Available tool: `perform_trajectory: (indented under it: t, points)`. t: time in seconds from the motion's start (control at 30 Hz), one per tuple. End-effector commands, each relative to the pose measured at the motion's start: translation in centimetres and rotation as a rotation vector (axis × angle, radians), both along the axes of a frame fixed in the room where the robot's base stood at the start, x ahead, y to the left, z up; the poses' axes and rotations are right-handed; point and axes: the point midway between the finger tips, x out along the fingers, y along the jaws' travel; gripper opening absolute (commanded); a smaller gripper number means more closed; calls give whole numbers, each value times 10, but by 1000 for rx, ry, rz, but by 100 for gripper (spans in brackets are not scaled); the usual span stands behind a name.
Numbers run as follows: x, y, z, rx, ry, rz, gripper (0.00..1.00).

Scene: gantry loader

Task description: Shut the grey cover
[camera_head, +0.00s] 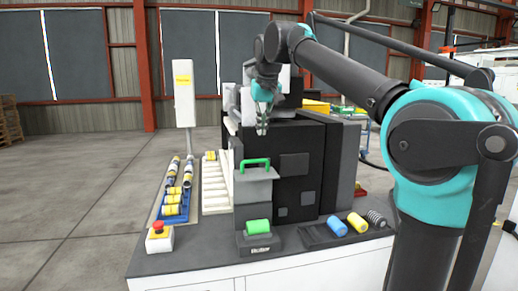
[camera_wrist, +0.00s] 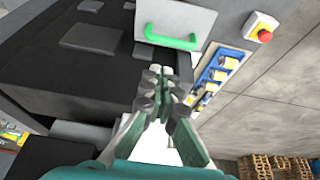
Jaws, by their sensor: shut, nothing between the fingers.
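The grey cover (camera_head: 257,174) is at the front left corner of the black machine (camera_head: 300,165), with a green handle (camera_head: 254,163) on it. It juts out toward me; I cannot tell its exact angle. In the wrist view the grey cover (camera_wrist: 190,17) and its green handle (camera_wrist: 170,41) are at the top, beyond my fingertips. My gripper (camera_head: 262,131) is shut and empty, pointing down above and behind the handle, apart from it. It also shows in the wrist view (camera_wrist: 165,82), with the machine's black top to its left.
A green cylinder (camera_head: 258,226) rests on a dark block in front. Blue and yellow cylinders (camera_head: 338,226) lie in a tray to its right. A blue rack of yellow-banded parts (camera_head: 172,207) and a red stop button (camera_head: 158,227) are on the left. The air above the cover is clear.

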Motion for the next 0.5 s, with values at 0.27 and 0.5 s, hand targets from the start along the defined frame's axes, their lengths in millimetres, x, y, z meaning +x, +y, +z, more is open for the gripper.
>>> perform_trajectory:
  t: [0.27, 0.5]
  points:
    - [12, 4, -29, 0, 0, 0, 0]
    - [26, 8, -68, 1, 0, 0, 0]
